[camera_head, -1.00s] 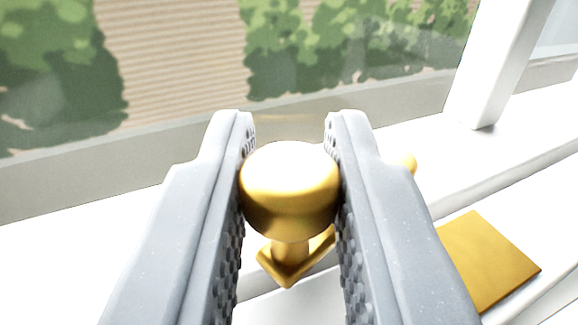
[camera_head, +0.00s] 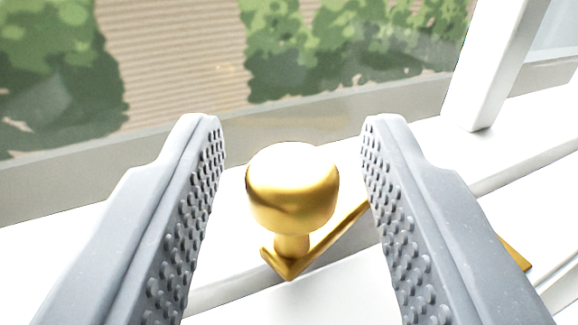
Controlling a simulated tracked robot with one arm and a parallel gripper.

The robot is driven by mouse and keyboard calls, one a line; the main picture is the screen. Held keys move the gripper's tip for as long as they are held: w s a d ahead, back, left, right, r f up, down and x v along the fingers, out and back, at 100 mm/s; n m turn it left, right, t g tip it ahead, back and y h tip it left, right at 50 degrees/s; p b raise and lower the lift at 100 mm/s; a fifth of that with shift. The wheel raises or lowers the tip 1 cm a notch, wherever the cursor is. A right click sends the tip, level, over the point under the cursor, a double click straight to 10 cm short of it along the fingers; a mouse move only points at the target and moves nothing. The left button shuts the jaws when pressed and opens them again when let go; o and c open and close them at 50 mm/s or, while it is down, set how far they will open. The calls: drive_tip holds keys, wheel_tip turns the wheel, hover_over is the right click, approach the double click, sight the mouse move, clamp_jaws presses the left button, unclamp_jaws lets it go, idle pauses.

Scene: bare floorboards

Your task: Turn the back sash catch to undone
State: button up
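The sash catch shows as a round brass knob (camera_head: 292,187) on a short stem, at the end of a flat brass lever (camera_head: 333,235) that runs up to the right and passes behind the right finger. My gripper (camera_head: 292,125) is open, with one finger on each side of the knob and a clear gap on both sides. The far end of the lever is hidden by the right finger. A corner of a brass plate (camera_head: 517,254) shows beyond that finger.
White window rails (camera_head: 60,235) run across the view under and beside the catch. A white upright bar (camera_head: 495,65) stands at the upper right. Behind the glass are green bushes (camera_head: 355,45) and a tan striped surface (camera_head: 185,55).

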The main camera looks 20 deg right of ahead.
sight(284, 229)
drive_tip(key=shift+s+a+f+b, duration=0.3)
drive_tip(key=shift+s+b, duration=0.3)
drive_tip(key=shift+b, duration=0.25)
drive_tip(key=b+v, duration=0.3)
drive_tip(key=shift+s+a+b, duration=0.2)
drive_tip(key=shift+s+b, duration=0.1)
drive_tip(key=shift+r+b+v, duration=0.2)
drive_tip(key=shift+b+v, duration=0.45)
drive_tip(key=shift+v, duration=0.4)
